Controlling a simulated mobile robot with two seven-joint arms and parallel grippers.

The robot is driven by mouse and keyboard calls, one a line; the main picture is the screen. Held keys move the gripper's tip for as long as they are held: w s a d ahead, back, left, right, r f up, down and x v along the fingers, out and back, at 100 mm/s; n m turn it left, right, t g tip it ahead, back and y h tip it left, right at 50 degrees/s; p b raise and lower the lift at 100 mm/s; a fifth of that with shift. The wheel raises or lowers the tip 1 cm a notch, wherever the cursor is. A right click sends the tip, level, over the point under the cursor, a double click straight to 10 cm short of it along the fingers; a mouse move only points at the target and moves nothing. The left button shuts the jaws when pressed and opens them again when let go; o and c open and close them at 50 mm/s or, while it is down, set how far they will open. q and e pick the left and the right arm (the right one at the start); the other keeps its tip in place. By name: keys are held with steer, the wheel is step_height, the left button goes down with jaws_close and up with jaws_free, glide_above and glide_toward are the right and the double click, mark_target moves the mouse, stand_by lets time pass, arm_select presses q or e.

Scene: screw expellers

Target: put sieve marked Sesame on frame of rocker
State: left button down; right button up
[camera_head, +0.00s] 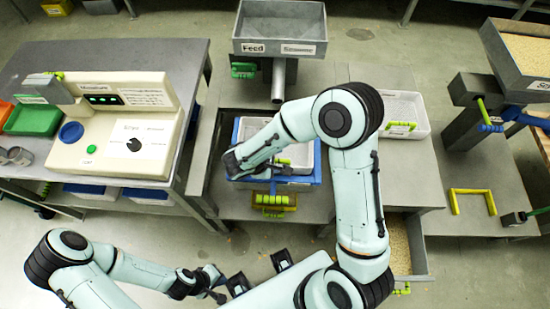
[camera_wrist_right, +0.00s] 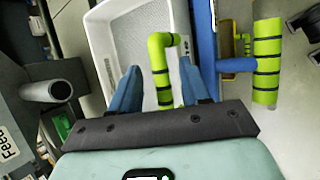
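A white mesh-bottomed sieve (camera_head: 304,153) with a green handle (camera_head: 283,161) sits within a blue frame (camera_head: 316,178) on the middle bench. The right wrist view shows the sieve's mesh (camera_wrist_right: 118,40), its green handle (camera_wrist_right: 163,68) and the blue frame edge (camera_wrist_right: 204,40). My right gripper (camera_head: 278,168) is over the sieve, its blue fingers (camera_wrist_right: 157,75) spread on either side of the handle. A second white tray (camera_head: 402,103) with a green handle and a label stands to the right. I cannot read "Sesame" on either. My left gripper (camera_head: 215,285) is low and away from the benches; its fingers are too small to judge.
A feed hopper (camera_head: 281,22) with a spout (camera_head: 278,82) stands just behind the blue frame, and the spout shows close in the right wrist view (camera_wrist_right: 48,92). A moisture meter (camera_head: 120,125) is on the left table.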

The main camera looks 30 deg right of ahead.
steer(key=v, duration=1.1)
steer(key=s+a+f+m+g+y, duration=0.3)
steer(key=s+f+y, duration=0.2)
steer(key=s+f, duration=0.45)
steer(key=s+a+f+m+g+y, duration=0.35)
steer(key=s+f+y, duration=0.2)
steer(key=f, duration=0.65)
steer(key=s+d+f+m+t, duration=0.3)
steer(key=d+f+m, duration=0.2)
steer(key=f+m, duration=0.3)
steer(key=shift+s+d+f, duration=0.3)
steer(key=shift+s+f, duration=0.05)
